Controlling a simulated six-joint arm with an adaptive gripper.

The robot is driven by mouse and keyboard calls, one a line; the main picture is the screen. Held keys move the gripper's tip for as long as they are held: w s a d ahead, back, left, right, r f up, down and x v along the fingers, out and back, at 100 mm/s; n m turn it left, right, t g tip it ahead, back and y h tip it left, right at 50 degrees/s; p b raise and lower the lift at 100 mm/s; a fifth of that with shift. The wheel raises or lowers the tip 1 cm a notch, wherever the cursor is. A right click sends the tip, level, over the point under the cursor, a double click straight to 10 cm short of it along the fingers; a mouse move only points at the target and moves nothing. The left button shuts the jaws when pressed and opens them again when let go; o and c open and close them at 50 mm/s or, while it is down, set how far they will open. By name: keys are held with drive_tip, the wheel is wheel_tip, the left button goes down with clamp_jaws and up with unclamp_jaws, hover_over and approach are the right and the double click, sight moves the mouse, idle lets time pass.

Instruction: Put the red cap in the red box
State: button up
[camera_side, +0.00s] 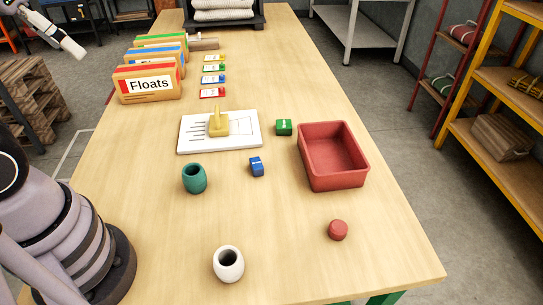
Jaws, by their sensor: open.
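The red cap (338,230) is a small round disc lying on the wooden table, near its front right. The red box (366,170) is an open-topped rectangular tray at the right side of the table, behind the cap. Its visible inside is empty. The cap is outside the box, a short gap in front of it.
A white cup (228,265) and a teal cup (194,179) stand left of the cap. Blue (257,166) and green (284,128) blocks lie left of the box. A white board (245,128) and a file holder (147,87) labelled "Floats" are farther back. Table around the cap is clear.

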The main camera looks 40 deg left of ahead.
drive_tip(key=w+d+g, duration=0.1)
drive_tip(key=w+d, duration=0.2)
drive_tip(key=w, duration=0.4)
drive_tip(key=w+d+g, duration=0.1)
drive_tip(key=w+d, duration=0.3)
drive_tip(key=w, duration=0.3)
drive_tip(key=g, duration=0.4)
hover_over(339, 226)
drive_tip(key=f, duration=3.5)
drive_tip(key=shift+w+a, duration=0.2)
drive_tip(key=f, duration=0.6)
drive_tip(key=shift+s+d+f, duration=0.15)
drive_tip(key=shift+s+d, duration=0.05)
drive_tip(key=shift+s, duration=0.05)
